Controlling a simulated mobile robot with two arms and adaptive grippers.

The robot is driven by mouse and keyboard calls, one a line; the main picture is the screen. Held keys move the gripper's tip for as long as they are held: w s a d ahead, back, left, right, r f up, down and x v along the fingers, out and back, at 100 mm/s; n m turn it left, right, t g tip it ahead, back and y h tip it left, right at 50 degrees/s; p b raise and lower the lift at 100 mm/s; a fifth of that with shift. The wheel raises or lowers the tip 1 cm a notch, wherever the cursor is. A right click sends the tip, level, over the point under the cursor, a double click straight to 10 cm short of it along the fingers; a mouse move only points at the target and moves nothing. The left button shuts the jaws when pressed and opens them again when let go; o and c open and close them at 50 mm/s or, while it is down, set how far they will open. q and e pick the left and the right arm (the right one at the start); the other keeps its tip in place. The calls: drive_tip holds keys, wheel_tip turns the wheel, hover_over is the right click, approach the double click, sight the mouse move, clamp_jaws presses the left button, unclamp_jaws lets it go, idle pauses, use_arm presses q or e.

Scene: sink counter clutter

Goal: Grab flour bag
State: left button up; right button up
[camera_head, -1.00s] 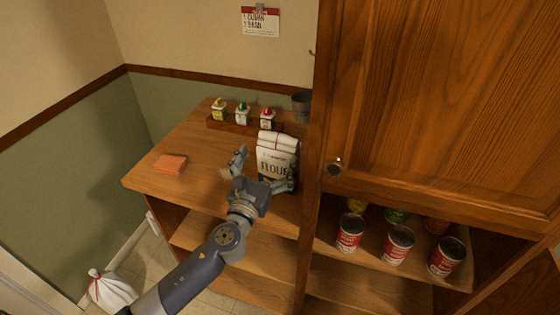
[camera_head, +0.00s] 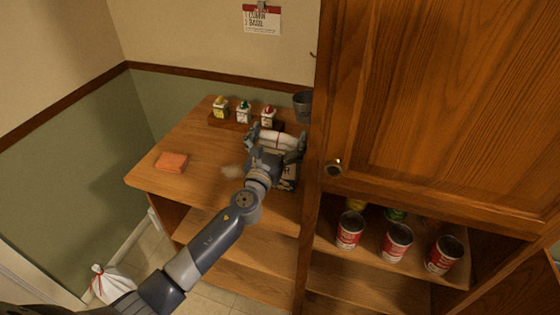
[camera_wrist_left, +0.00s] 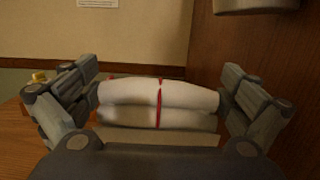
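The flour bag (camera_head: 277,141) stands upright on the wooden counter beside the tall cabinet. Its white folded top with a red tie fills the middle of the left wrist view (camera_wrist_left: 158,102). My left gripper (camera_head: 276,142) is at the bag, with one finger on each side of its upper part. It also shows in the left wrist view (camera_wrist_left: 158,85), its fingers spread wide and close to the bag's sides. I cannot tell for sure whether they touch it. My gripper and wrist hide most of the bag's front and its label. My right gripper is not in view.
An orange block (camera_head: 172,161) lies on the counter's left. Several small bottles stand in a wooden rack (camera_head: 232,123) behind the bag, with a grey cup (camera_head: 302,106) at right. The tall cabinet (camera_head: 420,100) stands close on the right, with cans (camera_head: 396,242) on its shelf.

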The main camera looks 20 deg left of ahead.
use_arm(q)
drive_tip(key=c, duration=1.8)
drive_tip(key=shift+w+r, duration=0.1)
drive_tip(key=shift+r, duration=0.05)
drive_tip(key=shift+c, duration=0.2)
drive_tip(key=shift+r, duration=0.1)
